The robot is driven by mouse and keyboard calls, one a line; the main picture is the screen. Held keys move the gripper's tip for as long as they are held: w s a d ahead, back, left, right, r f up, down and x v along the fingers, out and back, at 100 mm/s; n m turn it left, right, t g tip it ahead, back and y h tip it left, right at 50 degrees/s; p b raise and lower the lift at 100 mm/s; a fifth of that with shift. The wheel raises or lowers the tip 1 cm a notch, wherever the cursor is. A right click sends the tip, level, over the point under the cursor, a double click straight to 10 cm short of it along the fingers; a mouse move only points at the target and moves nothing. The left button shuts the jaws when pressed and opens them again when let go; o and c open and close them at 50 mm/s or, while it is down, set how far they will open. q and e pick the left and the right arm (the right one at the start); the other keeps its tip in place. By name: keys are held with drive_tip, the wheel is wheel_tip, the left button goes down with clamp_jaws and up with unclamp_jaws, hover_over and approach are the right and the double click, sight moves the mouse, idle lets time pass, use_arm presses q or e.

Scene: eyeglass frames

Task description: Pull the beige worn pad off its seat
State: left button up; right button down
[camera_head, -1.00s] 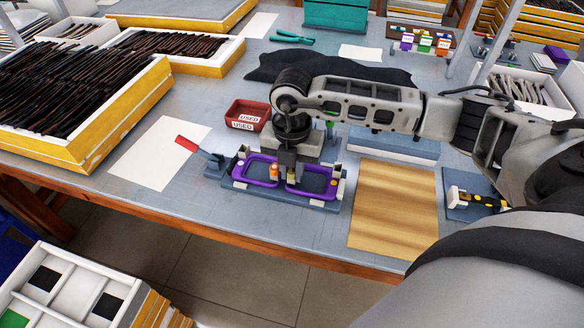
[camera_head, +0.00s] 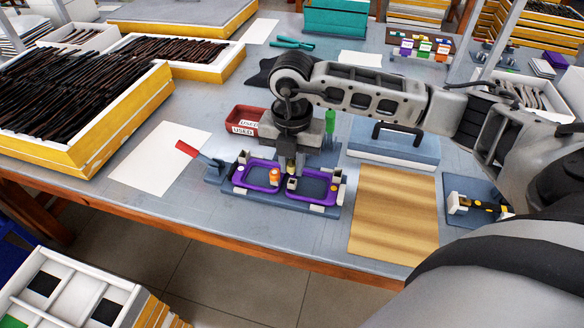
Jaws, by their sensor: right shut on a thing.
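The purple eyeglass frame (camera_head: 262,179) lies in a blue-grey holder (camera_head: 262,205) on the table, with white clamps at its ends and an orange part (camera_head: 275,175) near its bridge. My right gripper (camera_head: 291,168) points straight down just above the nose bridge. It is shut on a small beige pad, mostly hidden between the fingertips. A small pale part (camera_head: 292,183) shows at the bridge directly below; I cannot tell whether the pad touches it. My left gripper is not in view.
A red bin marked USED (camera_head: 243,121) stands behind the holder. A red-handled lever (camera_head: 187,149) rises at its left. A wooden board (camera_head: 394,212) lies to the right, with a blue case (camera_head: 395,147) behind it. White paper (camera_head: 160,156) lies left.

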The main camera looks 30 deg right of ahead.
sight(292, 163)
drive_tip(key=shift+r, duration=0.55)
drive_tip(key=shift+r, duration=0.1)
drive_tip(key=shift+r+p, duration=2.2)
drive_tip(key=shift+r, duration=0.75)
